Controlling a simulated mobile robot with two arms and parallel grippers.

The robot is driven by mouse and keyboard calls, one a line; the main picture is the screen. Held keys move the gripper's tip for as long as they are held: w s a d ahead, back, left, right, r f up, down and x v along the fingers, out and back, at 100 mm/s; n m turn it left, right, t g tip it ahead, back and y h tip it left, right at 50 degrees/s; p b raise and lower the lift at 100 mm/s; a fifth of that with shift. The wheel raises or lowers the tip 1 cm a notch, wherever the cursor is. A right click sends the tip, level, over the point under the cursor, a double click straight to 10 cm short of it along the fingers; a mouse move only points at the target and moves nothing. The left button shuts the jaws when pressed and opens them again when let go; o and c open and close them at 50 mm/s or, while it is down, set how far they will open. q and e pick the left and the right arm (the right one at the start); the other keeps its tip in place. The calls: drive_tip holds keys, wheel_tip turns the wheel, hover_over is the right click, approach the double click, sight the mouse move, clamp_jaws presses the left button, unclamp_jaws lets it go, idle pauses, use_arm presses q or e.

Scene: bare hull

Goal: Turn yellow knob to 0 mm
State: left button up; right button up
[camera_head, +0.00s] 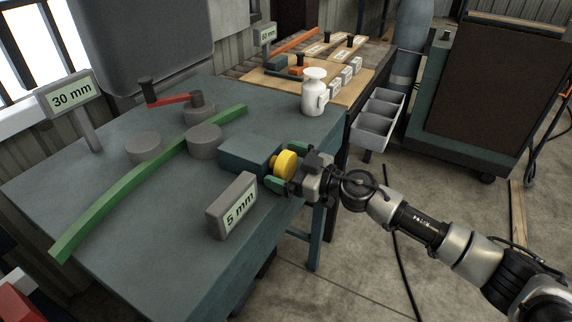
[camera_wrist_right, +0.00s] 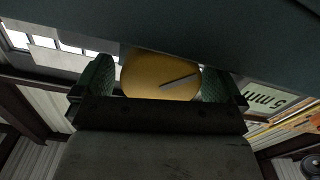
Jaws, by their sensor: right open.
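The yellow knob (camera_head: 284,164) is on the end of a dark blue-green block (camera_head: 246,155) at the table's near right edge. A grey display (camera_head: 232,207) beside it reads 5 mm. My right gripper (camera_head: 283,174) is at the knob, with its green-padded fingers around it and open. In the right wrist view the knob (camera_wrist_right: 160,76) sits between the two pads, with a pale line on its face. I cannot tell whether either pad touches it. The display also shows in the right wrist view (camera_wrist_right: 266,98). My left gripper is not in view.
A curved green strip (camera_head: 150,185) runs between grey rollers (camera_head: 204,141) on the table. A 30 mm sign (camera_head: 70,93) stands at left. A white jug (camera_head: 314,93) stands behind the block. Grey bins (camera_head: 376,122) hang beyond the table's right end.

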drive_tip(key=c, duration=0.9)
drive_tip(key=shift+r+n+p, duration=0.1)
drive_tip(key=shift+n+p, duration=0.5)
drive_tip(key=shift+n, duration=0.1)
drive_tip(key=o, duration=0.9)
drive_tip(key=shift+s, duration=0.1)
drive_tip(key=v, duration=1)
drive_tip(key=shift+s+d+b, duration=0.2)
drive_tip(key=shift+d+b, duration=0.1)
drive_tip(key=shift+b, duration=0.1)
